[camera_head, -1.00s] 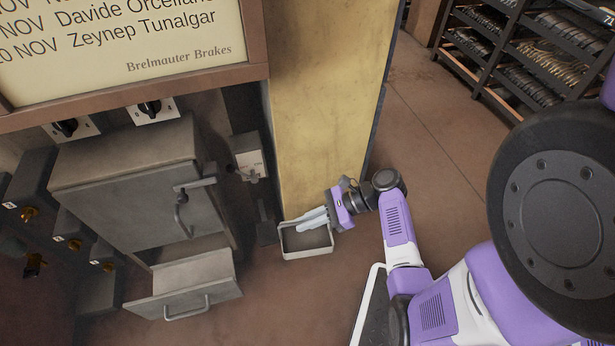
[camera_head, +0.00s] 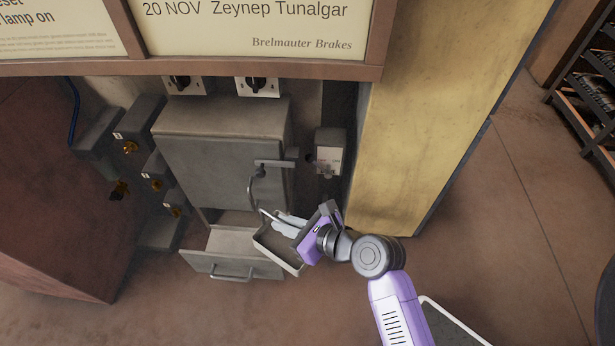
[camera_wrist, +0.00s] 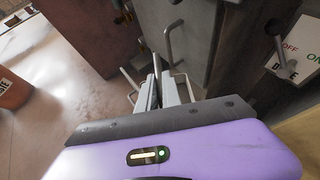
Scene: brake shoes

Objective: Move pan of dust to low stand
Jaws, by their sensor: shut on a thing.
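The pan (camera_head: 272,251), a shallow grey tray with a pale rim, is in the head view in front of the grey cabinet, by the right end of its open drawer. My gripper (camera_head: 287,226) is shut on the pan, with its fingers over the pan's far side. Parts of the pan's pale rim seem to show beside my fingers (camera_wrist: 157,88) in the wrist view. The pan sits at an angle in the picture. I cannot make out dust in it. I cannot identify a low stand in these views.
The grey cabinet (camera_head: 222,165) has a protruding door handle close behind my gripper. Its lower drawer (camera_head: 222,262) stands open beside the pan. A yellow column (camera_head: 410,130) and a switch box (camera_head: 329,152) are to the right. Floor (camera_head: 190,315) is clear in front.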

